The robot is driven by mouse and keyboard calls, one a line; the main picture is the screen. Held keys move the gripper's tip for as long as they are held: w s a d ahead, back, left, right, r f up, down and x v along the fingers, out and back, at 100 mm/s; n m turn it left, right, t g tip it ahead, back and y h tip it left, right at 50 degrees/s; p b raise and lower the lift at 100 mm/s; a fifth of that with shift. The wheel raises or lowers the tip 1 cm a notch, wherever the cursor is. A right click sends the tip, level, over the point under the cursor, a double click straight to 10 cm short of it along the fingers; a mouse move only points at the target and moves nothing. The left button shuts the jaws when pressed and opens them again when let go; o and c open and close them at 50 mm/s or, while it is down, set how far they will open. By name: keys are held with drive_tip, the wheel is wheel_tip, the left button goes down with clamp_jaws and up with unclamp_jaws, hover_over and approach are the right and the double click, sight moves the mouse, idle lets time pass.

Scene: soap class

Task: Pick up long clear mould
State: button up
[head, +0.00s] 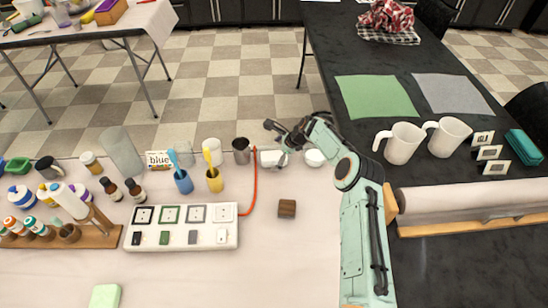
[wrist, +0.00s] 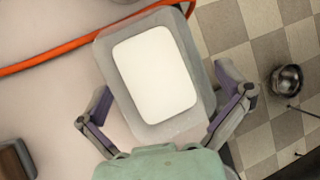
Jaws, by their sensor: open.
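A rectangular translucent mould (wrist: 203,62) with a cream-white inside lies below my gripper (wrist: 163,88) in the wrist view. My gripper is open, with one finger on each side of the mould's near part. I cannot tell whether the fingers touch it. In the head view my gripper (head: 273,140) is at the far edge of the pale table, above a small white thing (head: 271,158) that seems to be this mould, partly hidden by the gripper. A taller translucent piece (head: 121,150) stands further left among the bottles.
A wooden block (head: 287,208) lies nearer. A white switch panel (head: 181,226) is at left. The table's near middle is clear.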

drive_tip(key=c, duration=1)
drive_tip(key=shift+c, duration=0.2)
